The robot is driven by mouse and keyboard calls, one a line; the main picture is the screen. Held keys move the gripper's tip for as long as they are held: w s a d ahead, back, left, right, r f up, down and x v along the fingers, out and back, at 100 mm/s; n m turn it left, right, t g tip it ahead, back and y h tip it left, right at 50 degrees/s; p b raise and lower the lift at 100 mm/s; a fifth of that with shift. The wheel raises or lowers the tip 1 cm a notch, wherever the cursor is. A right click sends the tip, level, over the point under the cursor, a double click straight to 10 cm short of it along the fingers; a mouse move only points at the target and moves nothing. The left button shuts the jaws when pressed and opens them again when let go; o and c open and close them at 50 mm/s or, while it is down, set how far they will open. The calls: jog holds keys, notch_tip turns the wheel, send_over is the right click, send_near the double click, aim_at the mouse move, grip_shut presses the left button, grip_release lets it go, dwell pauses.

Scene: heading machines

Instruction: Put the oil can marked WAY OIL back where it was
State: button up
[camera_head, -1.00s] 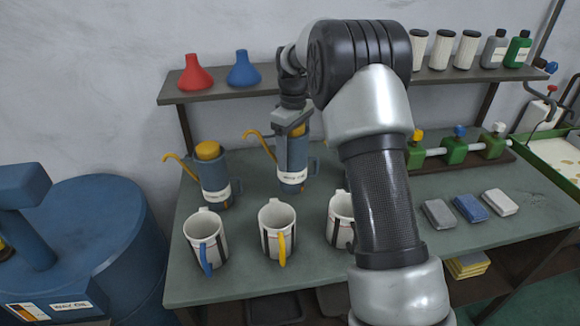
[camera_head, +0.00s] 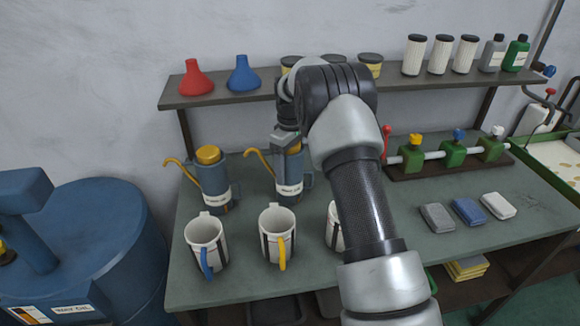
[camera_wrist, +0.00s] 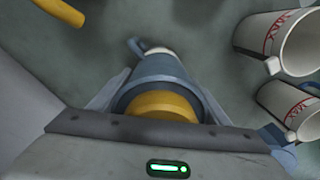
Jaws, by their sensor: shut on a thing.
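My gripper (camera_head: 290,148) is shut on the upper body of a blue-grey oil can (camera_head: 291,174) with a yellow cap, a yellow spout to the left and a white label. The label's words are too small to read surely. The can is upright over the back of the bench, right of a similar oil can (camera_head: 213,180). Whether its base touches the bench I cannot tell. In the wrist view, the held can (camera_wrist: 158,72) shows between the fingers, cap nearest the camera.
White mugs stand in front of the cans: one with a blue handle (camera_head: 206,240), one with a yellow handle (camera_head: 275,235), another partly behind my arm. A shelf (camera_head: 225,93) runs above. A blue drum (camera_head: 95,235) stands left. A green-block fixture (camera_head: 452,155) is at right.

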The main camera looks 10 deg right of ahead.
jog(key=o, duration=1.6)
jog(key=shift+f, duration=0.1)
jog(key=shift+o, duration=0.2)
